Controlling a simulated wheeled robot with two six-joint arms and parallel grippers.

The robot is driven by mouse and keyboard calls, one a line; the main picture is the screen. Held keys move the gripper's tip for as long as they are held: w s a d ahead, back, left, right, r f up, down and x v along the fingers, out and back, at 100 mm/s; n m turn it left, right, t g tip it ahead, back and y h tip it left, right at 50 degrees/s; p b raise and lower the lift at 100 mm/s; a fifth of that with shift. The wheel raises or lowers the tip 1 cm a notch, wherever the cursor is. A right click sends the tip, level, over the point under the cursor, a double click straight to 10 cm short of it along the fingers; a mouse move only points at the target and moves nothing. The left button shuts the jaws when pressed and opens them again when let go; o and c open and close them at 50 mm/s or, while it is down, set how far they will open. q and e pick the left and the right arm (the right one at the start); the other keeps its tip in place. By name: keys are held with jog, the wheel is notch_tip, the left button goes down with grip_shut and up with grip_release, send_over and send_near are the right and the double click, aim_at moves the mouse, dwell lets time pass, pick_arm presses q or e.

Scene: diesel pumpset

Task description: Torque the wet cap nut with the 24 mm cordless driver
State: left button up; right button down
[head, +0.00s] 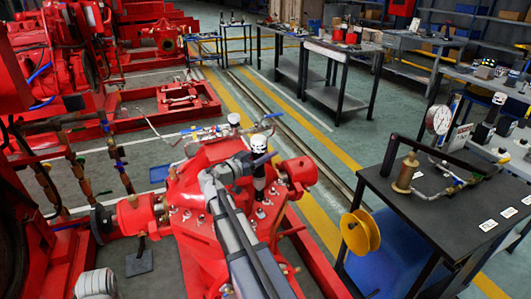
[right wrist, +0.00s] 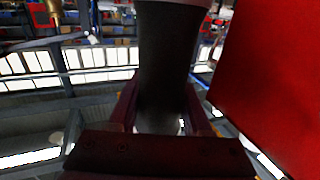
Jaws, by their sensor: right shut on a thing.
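My right gripper (head: 256,172) is shut on a dark upright cordless driver (head: 260,180) with a white top, above the red pump casing (head: 215,180). In the right wrist view the driver's dark body (right wrist: 165,65) stands between the two fingers of the gripper (right wrist: 163,115). Its size marking cannot be read. Several small nuts (head: 262,213) sit on the casing around the driver; which one is wet cannot be told. The driver's lower end is partly hidden, so contact with a nut cannot be told. My left gripper is not in view.
A dark-topped bench (head: 440,205) at right bears a brass fitting (head: 407,172) and a gauge (head: 438,120). A yellow reel (head: 360,231) is at its near side. Another similar tool (head: 490,118) stands behind on a bench. A red block (right wrist: 270,80) fills the wrist view's right side.

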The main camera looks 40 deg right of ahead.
jog(key=shift+f+b, duration=2.05)
jog(key=shift+f, duration=0.4)
jog(key=shift+f+b, duration=0.3)
jog(key=shift+b, duration=0.25)
jog(key=shift+f+b, duration=0.9)
jog(key=shift+b, duration=0.05)
dwell(0.4)
jog(key=shift+r, duration=0.15)
dwell(0.8)
notch_tip(320, 180, up, 7)
jog(key=p, duration=0.7)
jog(key=shift+s+f, duration=0.1)
jog(key=shift+f, duration=0.1)
dwell(0.4)
